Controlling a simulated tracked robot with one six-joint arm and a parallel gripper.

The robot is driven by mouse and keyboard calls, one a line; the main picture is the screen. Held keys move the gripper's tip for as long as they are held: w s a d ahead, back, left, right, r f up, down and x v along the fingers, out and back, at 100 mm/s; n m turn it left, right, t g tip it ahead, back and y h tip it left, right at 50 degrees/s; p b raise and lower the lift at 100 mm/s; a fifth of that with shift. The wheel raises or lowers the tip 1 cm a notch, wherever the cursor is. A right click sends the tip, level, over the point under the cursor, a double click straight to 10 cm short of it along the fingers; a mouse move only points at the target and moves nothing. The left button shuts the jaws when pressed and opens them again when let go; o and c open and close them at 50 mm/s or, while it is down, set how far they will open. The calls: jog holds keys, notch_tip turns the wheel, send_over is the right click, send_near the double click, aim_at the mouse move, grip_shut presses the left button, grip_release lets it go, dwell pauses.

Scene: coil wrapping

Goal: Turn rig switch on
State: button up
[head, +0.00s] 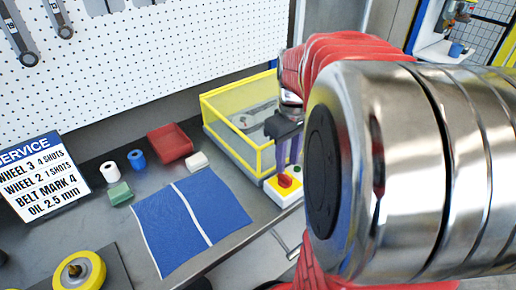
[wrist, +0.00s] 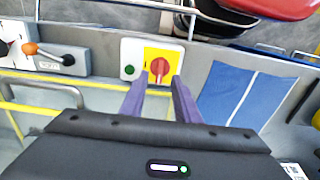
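The switch box (head: 284,187) is white with a yellow plate at the table's right edge. A red rotary knob (wrist: 160,67) sits on the plate, its ridge roughly upright in the wrist view. A green button (wrist: 129,70) is beside it. My gripper (wrist: 158,82) has two purple fingers, apart and empty, pointing at the knob. In the wrist view the fingertips are at either side of the knob's lower part; I cannot tell whether they touch it. In the head view my gripper (head: 288,158) is just above the box and partly hidden by my arm.
A yellow-framed guard (head: 235,150) stands behind the box. The wrist view shows a lever with an orange knob (wrist: 30,48) at left.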

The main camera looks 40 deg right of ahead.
aim_at(286, 175)
jog(key=shift+f, duration=2.4)
jog(key=shift+c, duration=0.5)
grip_shut()
